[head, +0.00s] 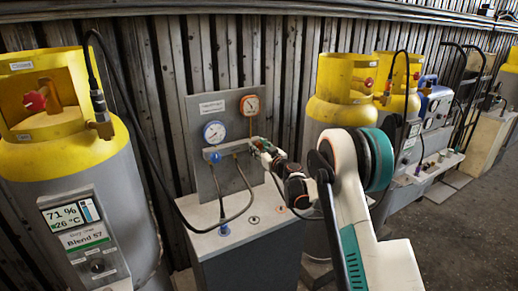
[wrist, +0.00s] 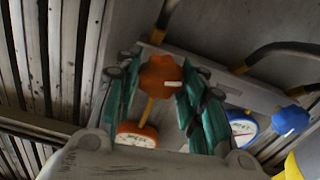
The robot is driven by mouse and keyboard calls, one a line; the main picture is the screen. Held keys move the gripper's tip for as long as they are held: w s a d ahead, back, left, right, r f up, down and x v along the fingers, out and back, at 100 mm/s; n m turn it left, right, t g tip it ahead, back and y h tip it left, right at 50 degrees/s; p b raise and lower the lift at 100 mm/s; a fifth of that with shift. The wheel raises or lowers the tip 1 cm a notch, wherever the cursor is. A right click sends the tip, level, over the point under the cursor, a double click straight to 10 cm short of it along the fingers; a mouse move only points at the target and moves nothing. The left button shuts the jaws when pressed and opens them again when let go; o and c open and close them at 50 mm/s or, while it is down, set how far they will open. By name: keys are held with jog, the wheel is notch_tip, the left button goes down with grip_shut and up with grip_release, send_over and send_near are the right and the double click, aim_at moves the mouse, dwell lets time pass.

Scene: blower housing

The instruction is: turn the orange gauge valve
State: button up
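The orange gauge valve (wrist: 160,76) is a lobed knob with a white mark, on a yellow stem. In the wrist view it sits between the two teal fingers of my gripper (wrist: 165,68), with narrow gaps appearing on both sides. My gripper is open around the knob; any light contact is unclear. The orange-rimmed gauge (wrist: 137,135) is near the stem; in the head view this gauge (head: 249,105) is at the panel's upper right. There my gripper (head: 262,148) reaches the manifold's right end and hides most of the orange valve.
A blue valve (wrist: 290,120) and blue-rimmed gauge (wrist: 242,128) lie close to the right finger. Black hoses (head: 240,205) loop below the manifold. The grey panel (head: 205,105) stands behind. Yellow-topped cylinders (head: 65,110) flank the cabinet (head: 245,235).

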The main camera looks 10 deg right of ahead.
jog(key=shift+m, duration=0.3)
jog(key=m+b, duration=0.1)
jog(key=m, duration=0.4)
jog(key=shift+d, duration=0.1)
jog(key=m, duration=0.5)
jog(key=shift+m, duration=0.3)
jog(key=m+b, duration=0.1)
jog(key=m, duration=0.4)
jog(key=shift+f, duration=0.1)
jog(key=shift+m, duration=2.7)
jog(key=o, duration=1.1)
jog(key=shift+d+f, duration=0.1)
